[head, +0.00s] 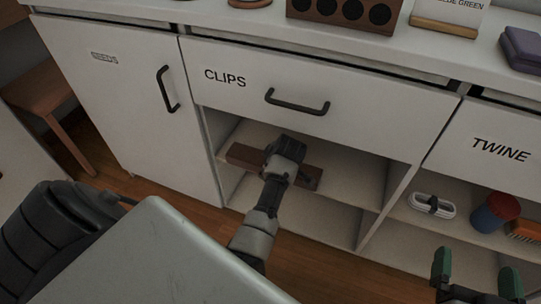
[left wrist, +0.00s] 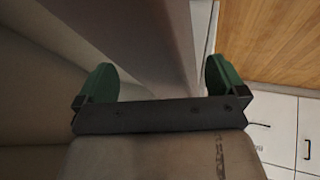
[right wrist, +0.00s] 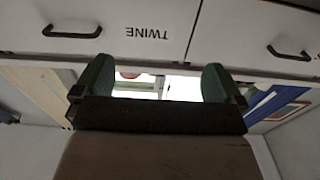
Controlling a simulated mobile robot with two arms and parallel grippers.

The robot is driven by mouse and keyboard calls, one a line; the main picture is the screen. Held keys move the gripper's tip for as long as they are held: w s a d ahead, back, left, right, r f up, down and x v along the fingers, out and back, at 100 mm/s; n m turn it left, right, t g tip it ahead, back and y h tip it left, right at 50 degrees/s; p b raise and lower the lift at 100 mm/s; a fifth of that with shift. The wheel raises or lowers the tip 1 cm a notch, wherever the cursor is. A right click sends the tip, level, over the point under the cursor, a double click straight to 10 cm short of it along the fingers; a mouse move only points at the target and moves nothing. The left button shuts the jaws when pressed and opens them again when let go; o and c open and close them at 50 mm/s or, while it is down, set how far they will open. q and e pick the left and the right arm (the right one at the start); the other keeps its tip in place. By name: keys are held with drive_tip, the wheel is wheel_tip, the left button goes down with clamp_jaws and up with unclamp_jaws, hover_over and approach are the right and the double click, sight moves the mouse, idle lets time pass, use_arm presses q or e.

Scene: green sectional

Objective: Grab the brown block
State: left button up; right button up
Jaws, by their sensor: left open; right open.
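The brown block (head: 242,155) is a long dark bar on the open shelf under the CLIPS drawer, in the head view. One of my arm links crosses in front of its middle and hides that part. My right gripper (head: 478,284) is at the bottom right of the head view, open, well right of the block and apart from it. Its green fingers also show in the right wrist view (right wrist: 158,84), with nothing held between them. My left gripper (left wrist: 160,84) shows only in the left wrist view, open and empty. The block is in neither wrist view.
The CLIPS drawer (head: 360,110) and its handle overhang the shelf. A white cabinet door (head: 110,85) is left of it. On the right shelf, under the TWINE drawer (head: 500,150), are a white bundle (head: 420,201) and a red-and-blue cylinder (head: 492,213). A wooden stool (head: 45,95) stands far left.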

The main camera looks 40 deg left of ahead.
use_arm(q)
drive_tip(key=shift+w+a+f, duration=0.1)
drive_tip(key=shift+a+f, duration=0.05)
drive_tip(key=shift+f, duration=0.2)
use_arm(e)
drive_tip(key=shift+a+r+t+y, duration=0.15)
drive_tip(key=shift+a+r+t, duration=0.15)
drive_tip(key=shift+r+t, duration=0.3)
drive_tip(key=shift+a+r+t+y, duration=0.15)
drive_tip(key=shift+a+r+t, duration=0.1)
drive_tip(key=shift+r+t, duration=0.3)
use_arm(q)
drive_tip(key=c, duration=0.8)
drive_tip(key=shift+o, duration=0.2)
